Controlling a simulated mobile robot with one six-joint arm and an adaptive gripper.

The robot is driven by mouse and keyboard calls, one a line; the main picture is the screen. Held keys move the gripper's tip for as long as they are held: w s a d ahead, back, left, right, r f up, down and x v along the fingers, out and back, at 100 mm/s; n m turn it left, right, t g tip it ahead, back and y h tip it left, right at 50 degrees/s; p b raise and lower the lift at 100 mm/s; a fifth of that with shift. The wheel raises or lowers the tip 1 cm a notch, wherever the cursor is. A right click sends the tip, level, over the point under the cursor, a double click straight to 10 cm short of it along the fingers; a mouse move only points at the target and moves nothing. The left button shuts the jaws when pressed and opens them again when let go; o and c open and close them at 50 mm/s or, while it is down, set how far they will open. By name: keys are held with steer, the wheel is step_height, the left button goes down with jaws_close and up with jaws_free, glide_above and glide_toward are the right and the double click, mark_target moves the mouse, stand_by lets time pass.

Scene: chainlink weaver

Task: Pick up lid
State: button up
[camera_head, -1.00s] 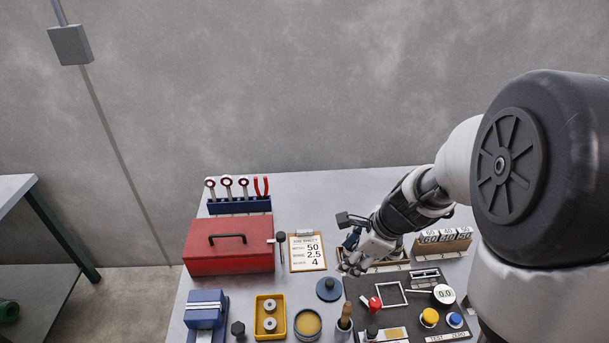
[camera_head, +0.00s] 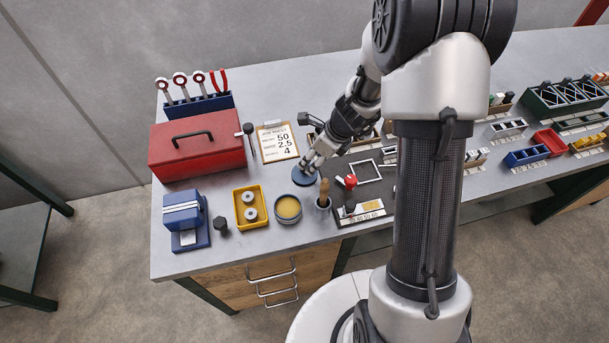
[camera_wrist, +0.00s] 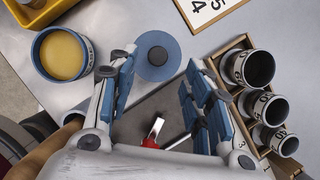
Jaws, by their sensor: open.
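The lid (camera_head: 301,179) is a flat blue disc with a dark round knob. It lies on the grey bench beside an open round tin (camera_head: 288,208) with yellowish contents. My gripper (camera_head: 309,164) is just above the lid and hides part of it in the head view. In the wrist view the lid (camera_wrist: 169,66) shows beyond and between the tips of my open gripper (camera_wrist: 160,80), with nothing held. I cannot tell the exact height of the fingers above it.
A wooden-handled brush in a cup (camera_head: 323,194) and a red-knobbed tool (camera_head: 349,183) stand close to the lid. A clipboard (camera_head: 277,143) lies behind. A yellow tray (camera_head: 250,207) is left of the tin. A wooden rack of cups (camera_wrist: 233,98) is close on the right.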

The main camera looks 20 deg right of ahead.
mark_target(306, 167)
steer(key=b+x, duration=0.2)
steer(key=x, duration=0.3)
steer(key=shift+a+f+b, duration=0.2)
steer(key=shift+b, duration=0.2)
steer(key=shift+r, duration=0.1)
steer(key=shift+c, duration=0.3)
jaws_close()
